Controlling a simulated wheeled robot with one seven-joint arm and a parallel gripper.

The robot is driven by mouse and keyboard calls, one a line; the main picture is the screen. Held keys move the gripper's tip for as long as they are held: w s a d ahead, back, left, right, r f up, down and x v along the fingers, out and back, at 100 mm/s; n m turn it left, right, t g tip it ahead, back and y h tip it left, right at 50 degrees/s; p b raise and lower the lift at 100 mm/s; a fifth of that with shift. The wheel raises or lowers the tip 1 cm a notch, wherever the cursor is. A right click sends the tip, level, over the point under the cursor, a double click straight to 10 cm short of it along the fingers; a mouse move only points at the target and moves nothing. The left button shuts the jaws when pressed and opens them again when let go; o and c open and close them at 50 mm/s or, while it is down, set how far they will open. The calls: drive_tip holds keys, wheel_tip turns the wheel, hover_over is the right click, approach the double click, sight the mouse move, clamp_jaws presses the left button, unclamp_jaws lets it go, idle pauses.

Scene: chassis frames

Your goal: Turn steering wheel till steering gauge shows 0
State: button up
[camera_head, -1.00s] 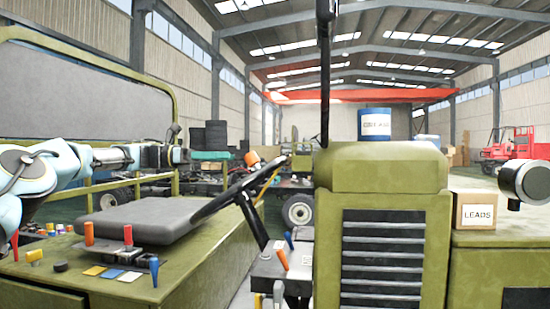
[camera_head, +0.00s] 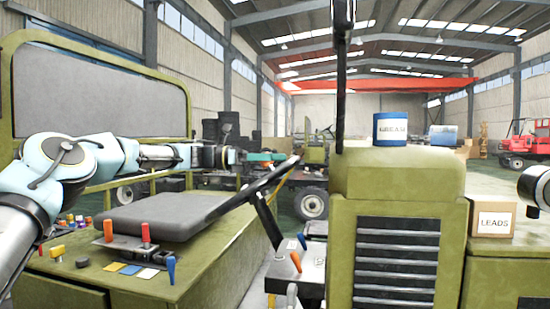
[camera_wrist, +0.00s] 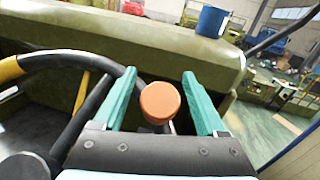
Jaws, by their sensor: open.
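The black steering wheel (camera_head: 252,188) is tilted on its column in the middle of the head view. Its rim (camera_wrist: 75,130) runs along the left of the wrist view, with a yellow section (camera_wrist: 11,70). An orange round knob (camera_wrist: 160,102) shows between my gripper's teal fingers in the wrist view. It appears to belong to the wheel; its stem is mostly hidden. My gripper (camera_wrist: 160,76) is open, with one finger on each side of the knob, and contact is not clear. In the head view my gripper (camera_head: 284,157) is at the wheel's upper edge. I cannot make out a steering gauge.
A grey seat (camera_head: 160,210) lies below my arm. Levers (camera_head: 145,232) stand on the green side panel. The green hood (camera_head: 400,172) carries a blue can (camera_head: 390,129). A box marked LEADS (camera_head: 493,219) sits to its right.

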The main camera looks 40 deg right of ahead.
clamp_jaws()
idle(0.5)
idle(0.8)
